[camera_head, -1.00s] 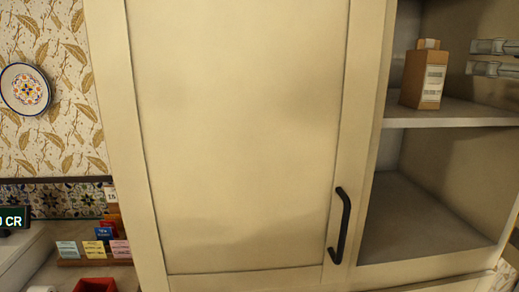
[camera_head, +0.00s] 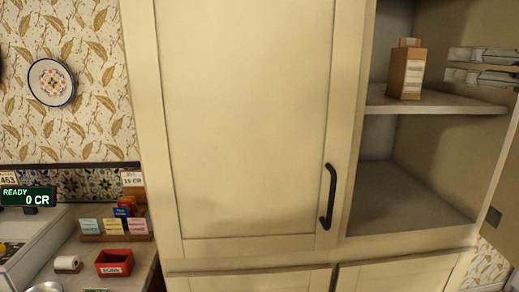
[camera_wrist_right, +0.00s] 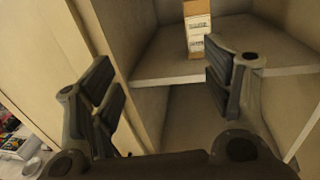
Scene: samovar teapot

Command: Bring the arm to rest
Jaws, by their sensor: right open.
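My right gripper (camera_head: 449,66) reaches in from the right edge of the head view. Its two grey fingers show one above the other, pointing left, in front of the open shelf unit. In the right wrist view the fingers (camera_wrist_right: 160,85) stand wide apart with nothing between their tips. A brown box with a pale label (camera_head: 405,73) stands upright on the upper shelf, left of the fingertips and apart from them. It also shows in the wrist view (camera_wrist_right: 198,28), near the top. My left gripper is not in view.
A tall cream cabinet door (camera_head: 245,120) with a black handle (camera_head: 327,197) is shut left of the open shelves. The lower compartment (camera_head: 405,205) looks empty. Far left, a counter holds a red tray (camera_head: 114,263) and coloured cards (camera_head: 113,227); a plate (camera_head: 51,82) hangs above.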

